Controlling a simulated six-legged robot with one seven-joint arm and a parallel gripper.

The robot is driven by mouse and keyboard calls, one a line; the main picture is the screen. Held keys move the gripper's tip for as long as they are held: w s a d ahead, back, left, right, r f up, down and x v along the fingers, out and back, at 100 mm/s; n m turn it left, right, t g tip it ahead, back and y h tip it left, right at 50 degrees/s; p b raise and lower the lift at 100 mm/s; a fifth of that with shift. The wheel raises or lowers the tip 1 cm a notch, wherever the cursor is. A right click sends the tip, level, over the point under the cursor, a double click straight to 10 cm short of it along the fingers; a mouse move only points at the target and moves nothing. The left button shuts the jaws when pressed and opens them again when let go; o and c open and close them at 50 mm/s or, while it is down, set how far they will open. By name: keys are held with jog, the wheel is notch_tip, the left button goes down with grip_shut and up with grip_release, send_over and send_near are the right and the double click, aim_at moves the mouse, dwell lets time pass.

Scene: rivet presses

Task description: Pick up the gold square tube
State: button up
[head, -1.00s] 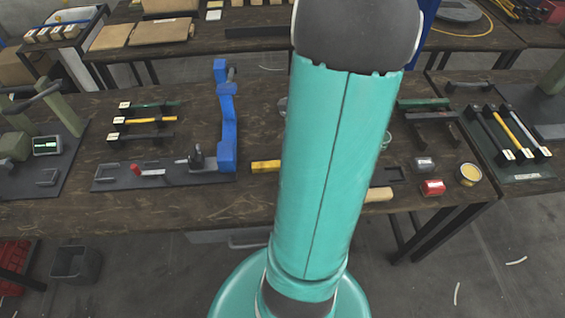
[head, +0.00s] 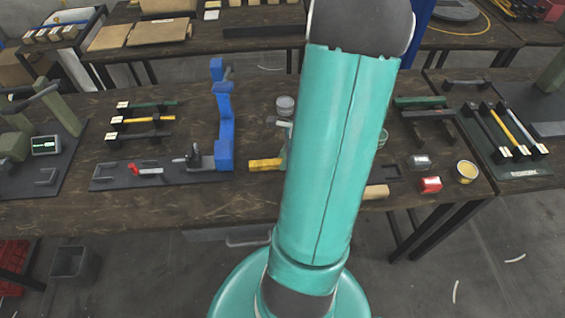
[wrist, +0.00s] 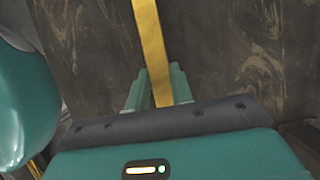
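The gold square tube (head: 264,165) lies on the workbench, right of the blue press (head: 225,120); its right part is hidden behind my arm. In the wrist view the tube (wrist: 149,40) runs from the top edge down between the two green fingers of my gripper (wrist: 158,88). One finger is on each side of it and both are very close to it. I cannot tell whether they touch it. In the head view my arm covers most of the gripper. The tube shows no clear lift off the bench.
A red block (head: 430,184), a yellow-topped tin (head: 466,171) and a pale wooden block (head: 377,191) sit right of my arm. A rack of bars (head: 143,120) stands left of the blue press.

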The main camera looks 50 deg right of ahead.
grip_shut()
jog(key=shift+r, duration=0.15)
